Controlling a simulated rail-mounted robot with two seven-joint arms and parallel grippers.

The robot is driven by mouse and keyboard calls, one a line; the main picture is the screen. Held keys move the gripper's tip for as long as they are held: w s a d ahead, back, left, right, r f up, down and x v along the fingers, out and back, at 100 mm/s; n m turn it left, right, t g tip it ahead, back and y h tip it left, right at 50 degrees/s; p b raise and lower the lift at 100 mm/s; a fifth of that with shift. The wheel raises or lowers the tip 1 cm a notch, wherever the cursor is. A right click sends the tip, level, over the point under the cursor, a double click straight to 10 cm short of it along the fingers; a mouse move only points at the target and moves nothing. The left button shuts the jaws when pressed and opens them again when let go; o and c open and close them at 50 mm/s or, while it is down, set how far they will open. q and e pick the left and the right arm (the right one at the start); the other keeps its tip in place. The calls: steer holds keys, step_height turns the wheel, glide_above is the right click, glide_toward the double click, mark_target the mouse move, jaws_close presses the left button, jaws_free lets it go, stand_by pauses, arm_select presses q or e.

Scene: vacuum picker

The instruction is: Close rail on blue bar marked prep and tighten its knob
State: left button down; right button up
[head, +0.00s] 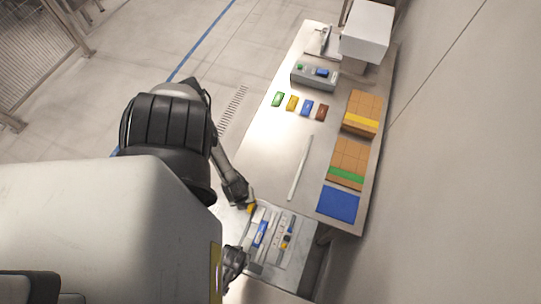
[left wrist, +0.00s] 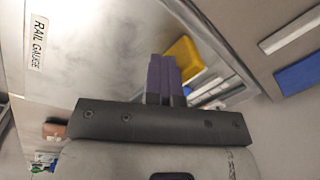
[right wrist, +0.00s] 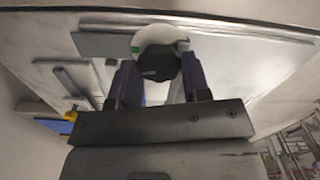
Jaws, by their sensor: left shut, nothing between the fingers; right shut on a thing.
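In the head view a small blue bar (head: 261,233) with a whitish patch lies among the rails and bars of the fixture at the lower middle. Any marking on it is too small to read. My left gripper (left wrist: 163,78) is shut and empty, its fingers close in front of a yellow block (left wrist: 184,58); I cannot tell whether they touch. In the head view the yellow block (head: 251,209) sits at the fixture's upper left corner. My right gripper (right wrist: 158,84) is shut on a black knob (right wrist: 158,64) with a white round part behind it bearing a green mark.
A table (head: 300,135) beyond the fixture holds a white rod (head: 300,168), a blue mat (head: 338,204), orange boards (head: 348,158), several coloured blocks and a grey button box (head: 313,77). A "RAIL GAUGE" label (left wrist: 38,42) shows in the left wrist view.

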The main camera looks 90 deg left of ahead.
steer(key=shift+s+r, duration=0.1)
stand_by(0.3)
steer(key=o, duration=0.9)
step_height(320, 180, up, 12)
steer(key=shift+f, duration=0.1)
stand_by(0.4)
